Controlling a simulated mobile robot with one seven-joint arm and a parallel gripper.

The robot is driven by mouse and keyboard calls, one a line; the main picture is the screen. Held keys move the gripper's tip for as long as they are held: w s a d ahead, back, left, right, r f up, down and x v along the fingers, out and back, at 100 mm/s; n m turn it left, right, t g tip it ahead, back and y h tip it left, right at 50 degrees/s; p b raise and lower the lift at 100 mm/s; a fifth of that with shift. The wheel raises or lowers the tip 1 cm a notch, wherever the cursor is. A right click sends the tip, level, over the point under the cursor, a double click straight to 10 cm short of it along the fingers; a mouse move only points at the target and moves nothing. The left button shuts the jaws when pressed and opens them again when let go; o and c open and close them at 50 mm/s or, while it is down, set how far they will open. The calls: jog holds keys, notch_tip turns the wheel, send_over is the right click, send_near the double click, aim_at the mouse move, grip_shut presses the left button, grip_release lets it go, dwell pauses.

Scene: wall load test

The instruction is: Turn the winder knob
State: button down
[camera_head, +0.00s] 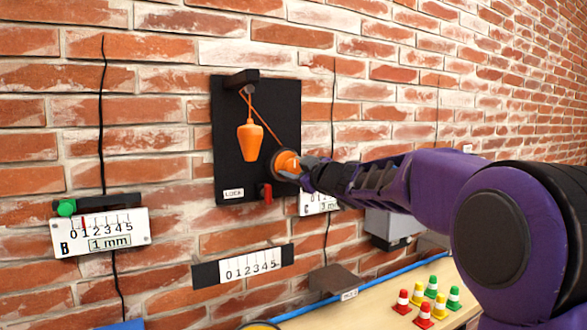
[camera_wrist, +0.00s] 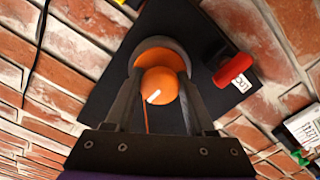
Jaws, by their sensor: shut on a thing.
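The orange winder knob (camera_head: 286,163) sits on the right side of a black wall board (camera_head: 228,170). In the wrist view the knob (camera_wrist: 160,86) shows a white mark on its face. My gripper (camera_head: 300,170) is shut on the knob, with one finger on each side of it; in the wrist view its fingers (camera_wrist: 158,98) flank the knob. An orange plumb weight (camera_head: 250,140) hangs on an orange cord from a dark bracket (camera_head: 242,79) at the board's top. The cord runs down to the knob. A red lever (camera_head: 265,193) is near the LOCK label (camera_head: 233,194); the lever (camera_wrist: 232,66) is also in the wrist view.
A 0–5 scale (camera_head: 250,267) is on the wall below the board. Gauge B (camera_head: 100,232) with a green knob (camera_head: 66,208) is at left. Gauge C (camera_head: 318,203) is partly hidden by my arm. Several coloured cones (camera_head: 428,296) stand on a wooden shelf (camera_head: 377,305). A grey box (camera_head: 390,228) is on the wall.

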dwell(0.3)
jog(key=shift+c, duration=1.4)
grip_release()
jog(key=shift+s, duration=0.1)
